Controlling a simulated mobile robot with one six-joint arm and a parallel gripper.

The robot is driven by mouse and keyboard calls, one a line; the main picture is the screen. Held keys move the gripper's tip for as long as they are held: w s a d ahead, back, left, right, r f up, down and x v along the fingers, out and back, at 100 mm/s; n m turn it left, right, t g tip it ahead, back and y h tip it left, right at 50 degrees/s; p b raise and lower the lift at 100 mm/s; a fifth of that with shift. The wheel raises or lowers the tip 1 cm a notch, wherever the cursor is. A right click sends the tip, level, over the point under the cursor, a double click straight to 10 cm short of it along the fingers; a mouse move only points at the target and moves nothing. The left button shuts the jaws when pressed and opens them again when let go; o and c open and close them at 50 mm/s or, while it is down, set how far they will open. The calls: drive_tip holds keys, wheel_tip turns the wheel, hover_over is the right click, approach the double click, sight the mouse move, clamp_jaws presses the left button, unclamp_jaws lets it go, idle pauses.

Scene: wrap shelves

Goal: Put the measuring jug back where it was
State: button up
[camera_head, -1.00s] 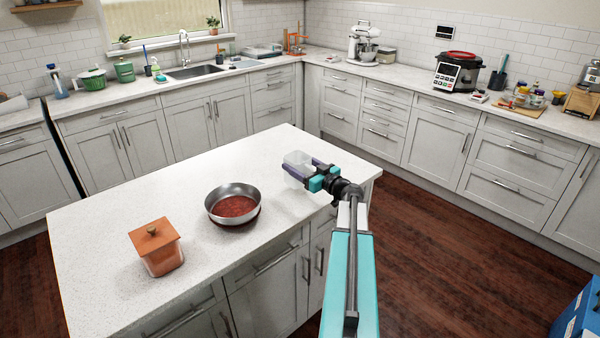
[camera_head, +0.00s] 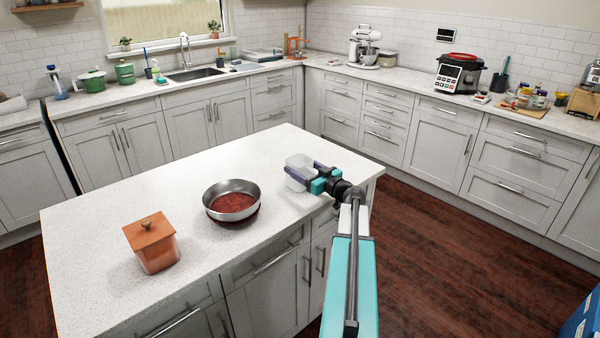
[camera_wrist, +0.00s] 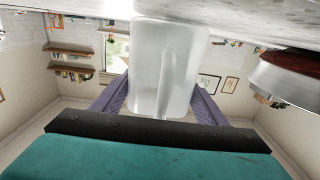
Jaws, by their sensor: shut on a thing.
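The measuring jug (camera_head: 298,172) is a translucent whitish vessel over the right part of the island counter (camera_head: 270,158). My gripper (camera_head: 311,179) is shut on it, with a purple finger on either side. In the wrist view the jug (camera_wrist: 165,65) fills the middle between the fingers (camera_wrist: 160,103), its handle facing the camera. That view is upside down, with the counter (camera_wrist: 240,12) along its top edge. The jug's base is at or very close to the counter surface; I cannot tell whether it touches.
An orange lidded canister (camera_head: 152,243) stands farther left and nearer. The back of the island top is clear. Wall counters hold a mixer (camera_head: 364,48) and a cooker (camera_head: 458,75).

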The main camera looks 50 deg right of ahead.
idle(0.4)
drive_tip(key=o, duration=1.4)
drive_tip(key=shift+f, duration=0.1)
drive_tip(key=shift+s, duration=0.15)
drive_tip(key=s, duration=0.4)
drive_tip(key=s+b, duration=0.1)
drive_tip(key=s, duration=0.2)
drive_tip(key=s+b, duration=0.1)
drive_tip(key=s, duration=0.3)
drive_tip(key=shift+s+a, duration=0.35)
